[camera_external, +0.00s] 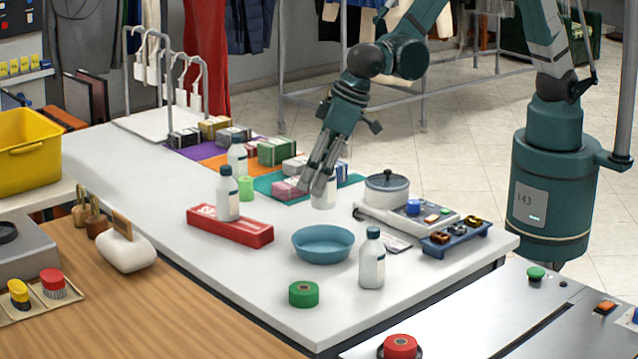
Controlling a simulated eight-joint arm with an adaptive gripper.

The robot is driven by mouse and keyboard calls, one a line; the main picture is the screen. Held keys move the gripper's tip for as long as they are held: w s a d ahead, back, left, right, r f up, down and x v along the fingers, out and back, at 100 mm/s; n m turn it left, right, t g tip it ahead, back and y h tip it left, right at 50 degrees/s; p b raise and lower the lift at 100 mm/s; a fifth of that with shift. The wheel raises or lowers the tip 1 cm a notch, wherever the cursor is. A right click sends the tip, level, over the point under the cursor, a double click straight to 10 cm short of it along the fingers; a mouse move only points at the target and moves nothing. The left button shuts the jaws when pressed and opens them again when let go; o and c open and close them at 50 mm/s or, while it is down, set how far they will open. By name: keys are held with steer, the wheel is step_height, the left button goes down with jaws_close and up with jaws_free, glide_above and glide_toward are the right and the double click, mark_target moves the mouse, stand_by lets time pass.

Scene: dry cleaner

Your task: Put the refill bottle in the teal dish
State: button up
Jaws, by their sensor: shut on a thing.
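My gripper (322,188) is shut on a pale, whitish bottle (324,201), which looks like a refill bottle. The fingers hide its upper part. It looks upright, above or at the white counter; I cannot tell whether its base touches. The teal dish (322,257) is a round, shallow bowl on the counter, in front of the gripper. It looks empty. Similar bottles with dark caps stand on the red box (228,198), behind it (237,157), and right of the dish (372,262).
A green tape roll (304,293) lies in front of the dish. A scale (405,212) with a lidded pot (386,192) and a blue tray (455,237) stand to the right. Small boxes on coloured mats line the back. The counter left of the dish's front is clear.

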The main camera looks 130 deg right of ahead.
mark_target(314, 207)
steer(key=shift+w+a, duration=1.05)
steer(key=shift+a, duration=0.1)
steer(key=shift+f, duration=0.1)
steer(key=shift+f, duration=3.05)
steer(key=shift+f+b, duration=0.3)
steer(key=shift+f, duration=1.55)
steer(key=shift+f, duration=0.15)
steer(key=o, duration=1)
